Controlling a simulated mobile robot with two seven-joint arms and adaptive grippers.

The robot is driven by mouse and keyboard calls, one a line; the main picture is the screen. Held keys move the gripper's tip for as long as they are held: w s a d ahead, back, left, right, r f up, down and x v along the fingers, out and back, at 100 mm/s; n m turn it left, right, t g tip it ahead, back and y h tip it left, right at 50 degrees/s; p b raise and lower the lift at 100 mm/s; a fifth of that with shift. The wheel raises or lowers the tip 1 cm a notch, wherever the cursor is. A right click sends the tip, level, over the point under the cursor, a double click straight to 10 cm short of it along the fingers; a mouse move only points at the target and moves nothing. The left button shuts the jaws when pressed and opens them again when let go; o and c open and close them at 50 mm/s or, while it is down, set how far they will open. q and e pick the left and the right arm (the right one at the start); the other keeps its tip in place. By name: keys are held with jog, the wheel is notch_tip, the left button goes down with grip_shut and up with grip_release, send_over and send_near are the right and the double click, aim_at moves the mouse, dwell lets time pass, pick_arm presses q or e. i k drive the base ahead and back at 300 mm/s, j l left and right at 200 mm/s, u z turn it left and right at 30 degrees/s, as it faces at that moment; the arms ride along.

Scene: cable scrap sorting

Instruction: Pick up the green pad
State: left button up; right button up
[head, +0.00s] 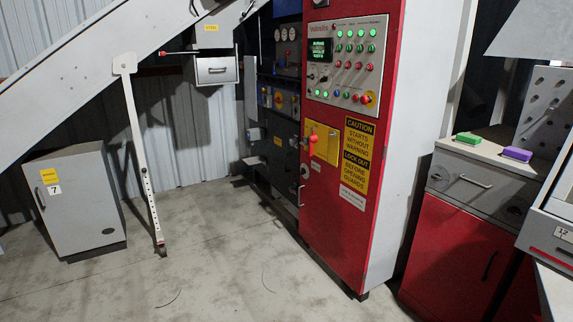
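The green pad (468,138) lies flat on top of a grey and red cabinet at the right of the head view, near the top's left front edge. A purple pad (517,154) lies to its right on the same top, apart from it. Neither of my grippers is in view. Nothing touches the green pad.
The cabinet (455,235) has a grey drawer and a red door below. A tall red control cabinet (340,195) stands to its left. A perforated grey panel (545,112) rises behind the purple pad. Open concrete floor (225,255) lies at front left.

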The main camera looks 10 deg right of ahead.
aim_at(468, 140)
jog(key=i+z, duration=0.15)
jog(key=i, duration=0.6)
jog(key=i+j+z, duration=0.15)
jog(key=i, duration=0.55)
